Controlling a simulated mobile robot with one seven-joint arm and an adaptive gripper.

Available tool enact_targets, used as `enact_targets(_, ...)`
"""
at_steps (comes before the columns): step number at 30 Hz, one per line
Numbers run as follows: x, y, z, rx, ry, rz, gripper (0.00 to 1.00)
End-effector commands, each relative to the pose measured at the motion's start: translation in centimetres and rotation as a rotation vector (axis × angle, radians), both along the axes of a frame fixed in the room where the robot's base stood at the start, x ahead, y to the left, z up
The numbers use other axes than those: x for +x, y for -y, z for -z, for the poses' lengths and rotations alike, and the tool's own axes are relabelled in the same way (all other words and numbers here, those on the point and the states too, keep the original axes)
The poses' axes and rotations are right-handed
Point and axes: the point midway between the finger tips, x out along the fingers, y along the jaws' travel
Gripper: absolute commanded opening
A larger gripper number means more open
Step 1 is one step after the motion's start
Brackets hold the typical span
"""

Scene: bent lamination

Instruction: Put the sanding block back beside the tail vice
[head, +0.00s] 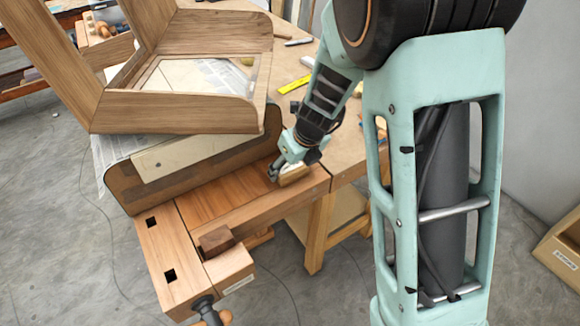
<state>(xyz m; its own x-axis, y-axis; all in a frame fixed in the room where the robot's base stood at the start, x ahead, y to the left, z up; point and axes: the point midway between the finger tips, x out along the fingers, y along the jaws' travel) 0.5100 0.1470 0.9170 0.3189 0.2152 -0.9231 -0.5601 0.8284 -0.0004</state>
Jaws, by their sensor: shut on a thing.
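I cannot tell whether the block touches the surface. My fingers hide its left end. The tail vice (230,268) is at the near left corner of the bench, with a dark metal screw and wooden handle at its front. A dark brown wooden block (215,240) sits at the vice, left of and nearer than my gripper.
A large bent-wood chair-like frame (185,110) stands on a curved form (200,165) at the back left, close to my gripper. A yellow rule (294,85) lies on the table behind. The bench top between my gripper and the vice looks clear.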

Motion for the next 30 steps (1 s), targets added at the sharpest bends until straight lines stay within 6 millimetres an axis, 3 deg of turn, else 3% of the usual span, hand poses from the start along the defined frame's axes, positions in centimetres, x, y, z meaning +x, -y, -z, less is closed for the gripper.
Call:
enact_targets(3,0.0,0.0,0.4,0.0,0.0,0.0,0.42)
enact_targets(4,0.0,0.0,0.3,0.0,0.0,0.0,0.68)
enact_targets(8,0.0,0.0,0.3,0.0,0.0,0.0,0.82)
enact_targets(20,-0.1,0.1,-0.7,0.001,0.001,0.001,0.82)
enact_targets(30,-2.2,1.5,-7.3,0.002,0.004,-0.001,0.82)
